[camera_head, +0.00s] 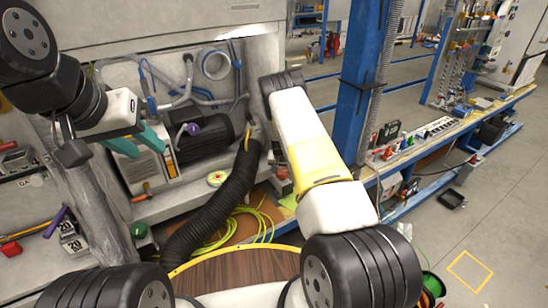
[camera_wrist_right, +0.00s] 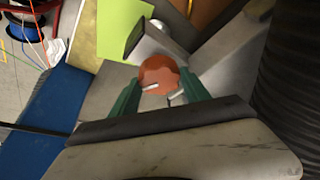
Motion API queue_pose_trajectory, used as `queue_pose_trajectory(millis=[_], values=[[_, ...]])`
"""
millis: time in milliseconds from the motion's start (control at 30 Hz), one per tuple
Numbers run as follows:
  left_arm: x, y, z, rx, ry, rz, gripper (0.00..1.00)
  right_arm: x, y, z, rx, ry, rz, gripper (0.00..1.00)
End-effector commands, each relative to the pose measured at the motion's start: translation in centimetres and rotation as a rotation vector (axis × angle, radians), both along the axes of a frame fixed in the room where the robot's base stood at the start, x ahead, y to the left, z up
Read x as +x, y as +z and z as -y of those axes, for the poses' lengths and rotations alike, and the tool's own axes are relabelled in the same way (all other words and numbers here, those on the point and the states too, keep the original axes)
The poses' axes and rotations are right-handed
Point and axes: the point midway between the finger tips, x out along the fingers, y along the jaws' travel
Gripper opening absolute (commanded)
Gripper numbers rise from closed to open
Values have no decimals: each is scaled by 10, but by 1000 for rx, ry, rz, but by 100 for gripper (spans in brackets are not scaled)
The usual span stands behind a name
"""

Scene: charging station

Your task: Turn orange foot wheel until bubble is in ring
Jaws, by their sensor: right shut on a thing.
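The orange foot wheel (camera_wrist_right: 158,76) is between the teal fingers of my right gripper (camera_wrist_right: 163,88) in the right wrist view. The fingers are shut on it from both sides. In the head view an orange-red round part (camera_head: 282,174) shows low beside my right arm, whose gripper is hidden there. A small round disc (camera_head: 217,178) with a yellow-green face and a reddish middle lies to the left of it; it looks like the level, but the bubble is too small to make out. My left gripper (camera_head: 136,143) is empty, its teal fingers apart, in front of the machine.
A black corrugated hose (camera_head: 215,205) runs down in front of the machine, with yellow cable (camera_head: 250,222) coiled beside it. A blue post (camera_head: 362,90) stands right of my right arm. A workbench (camera_head: 420,145) with tools runs along the right. The floor at the far right is mostly clear.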

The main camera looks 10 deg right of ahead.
Motion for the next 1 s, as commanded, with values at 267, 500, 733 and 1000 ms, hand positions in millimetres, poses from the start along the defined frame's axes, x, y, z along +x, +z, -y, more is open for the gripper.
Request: queue_pose_trajectory(millis=[267,500,733,1000], values=[[0,0,0,0,0,0,36,0,0,0,0,-49,-1,14],[0,0,0,0,0,0,36,0,0,0,0,-52,-1,14],[0,0,0,0,0,0,36,0,0,0,0,-51,-1,74],[0,0,0,0,0,0,36,0,0,0,0,-51,-1,75]])
